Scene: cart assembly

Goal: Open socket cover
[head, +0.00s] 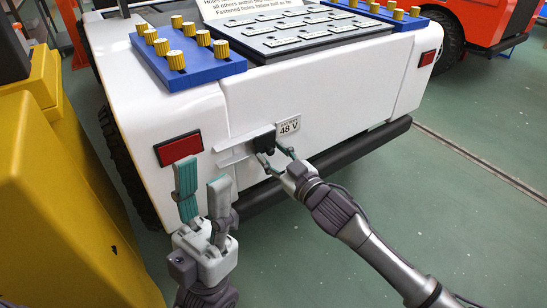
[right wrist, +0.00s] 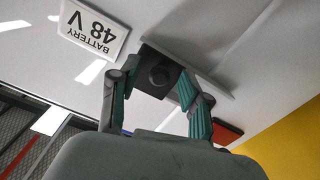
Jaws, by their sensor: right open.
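The socket (head: 264,141) is a small dark block with a round black front, on the white rear panel of the cart (head: 325,92). It also shows in the right wrist view (right wrist: 158,76), beside a pale grey ledge. I cannot tell which part is its cover. My right gripper (head: 274,161) is at the socket, its fingers apart. In the right wrist view, the fingers stand on either side of the dark block; contact is unclear. My left gripper (head: 203,188) is open and empty, fingers pointing up, in front of the cart's left rear corner.
A "BATTERY 48 V" label (head: 288,126) is right of the socket. A red light (head: 179,148) is to its left, near my left gripper. A black bumper (head: 340,157) runs below. A yellow body (head: 60,200) stands close at left. Green floor is clear at right.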

